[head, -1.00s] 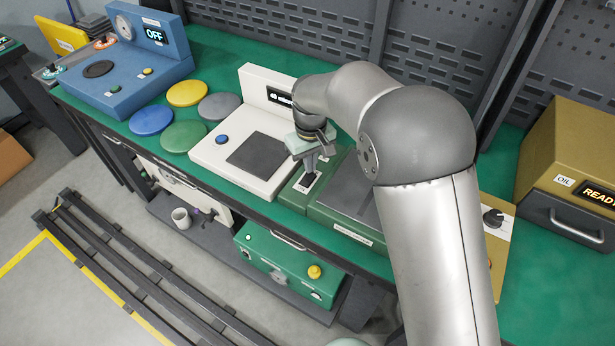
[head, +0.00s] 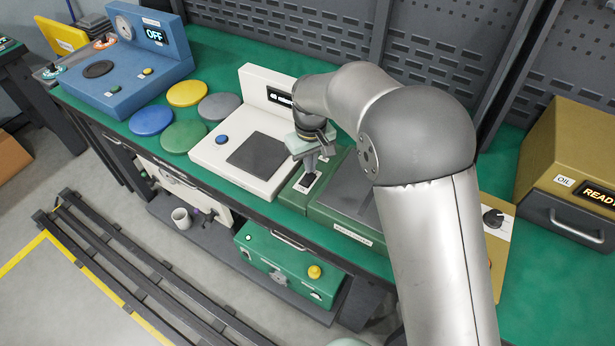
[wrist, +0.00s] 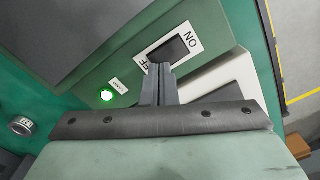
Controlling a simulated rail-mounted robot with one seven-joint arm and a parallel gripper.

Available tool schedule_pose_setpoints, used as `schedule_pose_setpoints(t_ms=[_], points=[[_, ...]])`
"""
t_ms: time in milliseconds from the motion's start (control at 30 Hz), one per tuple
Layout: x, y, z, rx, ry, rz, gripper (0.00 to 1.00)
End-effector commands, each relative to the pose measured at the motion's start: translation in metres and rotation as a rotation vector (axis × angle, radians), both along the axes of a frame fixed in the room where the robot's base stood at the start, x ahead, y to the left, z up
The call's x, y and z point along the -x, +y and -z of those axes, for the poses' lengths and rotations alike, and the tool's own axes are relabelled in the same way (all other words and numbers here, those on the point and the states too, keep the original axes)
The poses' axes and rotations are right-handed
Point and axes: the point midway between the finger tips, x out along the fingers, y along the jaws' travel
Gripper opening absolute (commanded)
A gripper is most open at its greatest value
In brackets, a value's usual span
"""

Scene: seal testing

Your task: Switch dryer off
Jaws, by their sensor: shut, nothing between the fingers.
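The dryer (head: 345,205) is a green unit with a dark grey top plate on the bench. It also shows in the wrist view (wrist: 125,65). Its dark rocker switch (wrist: 180,46) sits in a white plate marked ON and OFF. Whether the tips touch the switch I cannot tell. In the head view my gripper (head: 310,168) points down over the switch plate (head: 307,181).
A white device (head: 235,165) with a dark pad stands directly left of the dryer. Several coloured discs (head: 183,136) and a blue unit (head: 150,75) reading OFF lie further left. A yellow-brown oil unit (head: 570,150) stands at the right. A perforated wall closes the back.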

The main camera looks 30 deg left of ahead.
Motion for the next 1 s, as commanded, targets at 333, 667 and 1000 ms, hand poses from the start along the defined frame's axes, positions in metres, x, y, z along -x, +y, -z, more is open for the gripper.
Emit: schedule_pose_setpoints(t_ms=[333,667,1000], points=[[0.0,0.0,0.0001,0.0,0.0,0.0,0.0],[0.0,-0.0001,0.0039,0.0,0.0,0.0,0.0],[-0.0001,-0.0002,0.0091,0.0,0.0,0.0,0.0]])
